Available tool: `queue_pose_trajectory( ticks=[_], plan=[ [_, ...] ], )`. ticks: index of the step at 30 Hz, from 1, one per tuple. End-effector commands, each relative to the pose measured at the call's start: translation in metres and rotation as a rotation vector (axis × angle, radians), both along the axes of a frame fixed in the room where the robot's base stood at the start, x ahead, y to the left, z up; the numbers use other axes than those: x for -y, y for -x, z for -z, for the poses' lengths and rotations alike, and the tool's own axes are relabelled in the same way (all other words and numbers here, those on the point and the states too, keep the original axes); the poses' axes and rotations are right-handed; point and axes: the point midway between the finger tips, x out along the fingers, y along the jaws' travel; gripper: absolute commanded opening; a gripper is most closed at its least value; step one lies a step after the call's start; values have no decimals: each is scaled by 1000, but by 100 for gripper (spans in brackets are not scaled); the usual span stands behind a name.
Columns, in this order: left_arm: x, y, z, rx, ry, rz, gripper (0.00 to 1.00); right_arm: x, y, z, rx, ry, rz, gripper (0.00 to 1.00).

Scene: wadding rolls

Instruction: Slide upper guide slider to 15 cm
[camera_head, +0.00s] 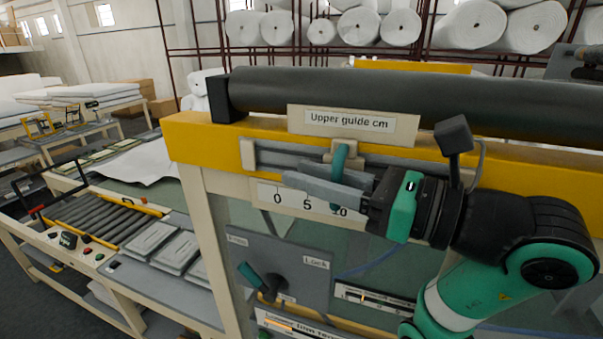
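The upper guide slider (346,150) is a beige block with a teal handle on a grey rail (285,156), under the plate reading "Upper guide cm" (350,123). The white scale (291,199) below shows 0, 5 and 10; farther marks are hidden behind my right gripper. The handle stands above and a little left of the 10 as seen here. My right gripper (318,181) reaches in from the right, its two grey fingers pointing left. The handle passes between the fingers, which look closed on it; its lower end shows beneath them. My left gripper is not in view.
A dark roller (420,95) lies along the top of the yellow beam (205,145). Below hangs a grey panel (240,245) with a teal-and-black lever (265,283) and a "Lock" label. A roller conveyor (100,218) stands left. White rolls (475,25) fill racks behind.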

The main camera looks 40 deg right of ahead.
Motion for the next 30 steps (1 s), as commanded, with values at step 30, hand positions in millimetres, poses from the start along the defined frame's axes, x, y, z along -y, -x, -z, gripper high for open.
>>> queue_pose_trajectory(
  ticks=[30],
  plan=[
    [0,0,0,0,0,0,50,0,0,0,0,0,0,0]
  ],
)
